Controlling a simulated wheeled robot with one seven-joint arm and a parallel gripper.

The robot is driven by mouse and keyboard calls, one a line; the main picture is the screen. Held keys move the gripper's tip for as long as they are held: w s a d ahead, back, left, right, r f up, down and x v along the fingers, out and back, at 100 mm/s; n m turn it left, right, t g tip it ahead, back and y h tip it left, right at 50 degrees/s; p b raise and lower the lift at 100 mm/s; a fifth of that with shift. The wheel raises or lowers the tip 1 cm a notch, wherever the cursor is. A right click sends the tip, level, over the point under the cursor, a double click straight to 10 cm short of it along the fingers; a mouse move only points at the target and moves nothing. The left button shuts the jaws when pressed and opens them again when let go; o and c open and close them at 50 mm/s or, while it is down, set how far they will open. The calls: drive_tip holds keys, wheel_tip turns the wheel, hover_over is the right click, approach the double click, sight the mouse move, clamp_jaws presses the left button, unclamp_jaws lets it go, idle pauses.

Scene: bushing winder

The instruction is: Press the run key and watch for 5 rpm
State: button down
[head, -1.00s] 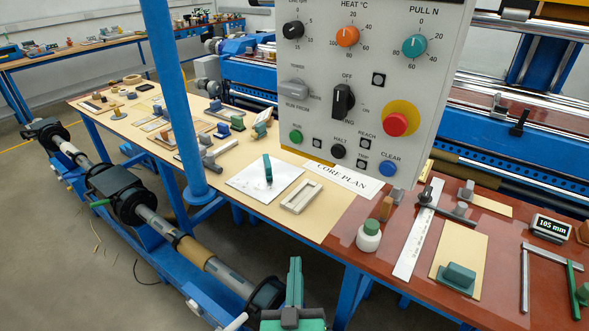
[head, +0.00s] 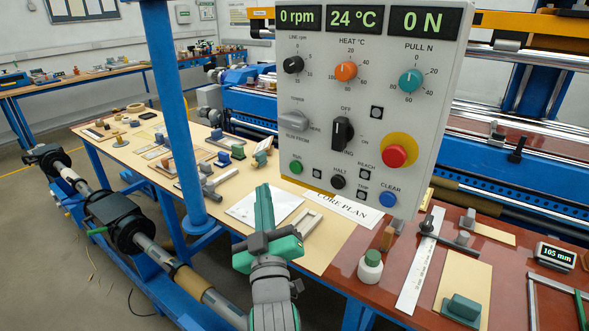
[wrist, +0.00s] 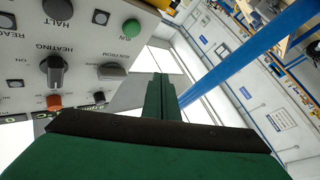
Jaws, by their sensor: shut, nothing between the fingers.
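The grey control panel (head: 366,120) hangs in front of the machine. Its green run key (head: 296,167) is at the lower left of the panel, and it shows in the wrist view (wrist: 131,27) marked RUN. The rpm display (head: 300,17) reads 0 rpm. My gripper (head: 264,190) is shut and empty, below and to the left of the run key, apart from it. In the wrist view its closed green fingers (wrist: 160,88) point up, to the right of and below the key.
Other displays read 24 °C (head: 354,18) and 0 N (head: 425,20). The black halt key (head: 338,182) and blue clear key (head: 388,199) sit right of the run key. A blue post (head: 176,110) stands left of my gripper. The bench below holds several small things.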

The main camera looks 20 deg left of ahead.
approach(295, 168)
drive_tip(key=w+a+r, duration=0.2)
drive_tip(key=w+a, duration=0.2)
drive_tip(key=shift+a, duration=0.2)
idle(1.7)
drive_tip(key=shift+w, duration=0.15)
idle(0.4)
drive_tip(key=shift+w+d, duration=0.1)
drive_tip(key=shift+w, duration=0.2)
drive_tip(key=shift+w, duration=0.2)
idle(0.3)
